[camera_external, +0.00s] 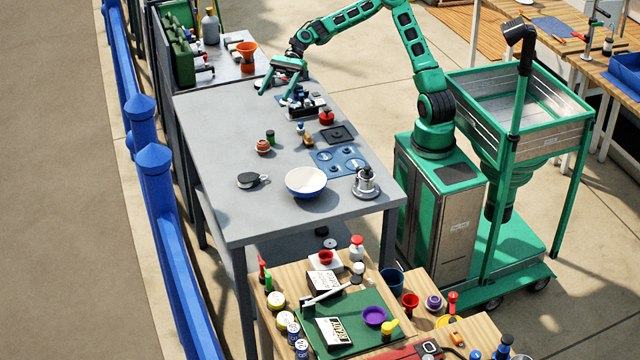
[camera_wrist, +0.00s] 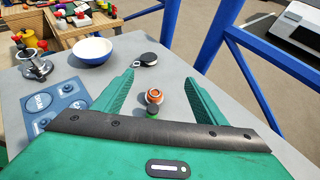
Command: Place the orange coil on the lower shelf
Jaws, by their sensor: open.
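A small orange coil (camera_external: 262,146), apparently with a pale centre, lies on the grey table (camera_external: 215,130), left of its middle. It also shows in the wrist view (camera_wrist: 154,96), between my two fingers in the picture. My gripper (camera_external: 278,94) is open and empty above the far end of the table. It is well apart from the coil. Its fingers are spread wide in the wrist view (camera_wrist: 160,77). A grey lower shelf (camera_external: 285,243) shows partly under the tabletop, and most of it is hidden.
A small green jar (camera_external: 270,135) stands close beside the coil. A black round item (camera_external: 248,180), a white-and-blue bowl (camera_external: 306,182) and a metal pot (camera_external: 365,182) are towards the near end. Dark parts (camera_external: 305,108) crowd the far right. Blue posts (camera_external: 155,170) line the left.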

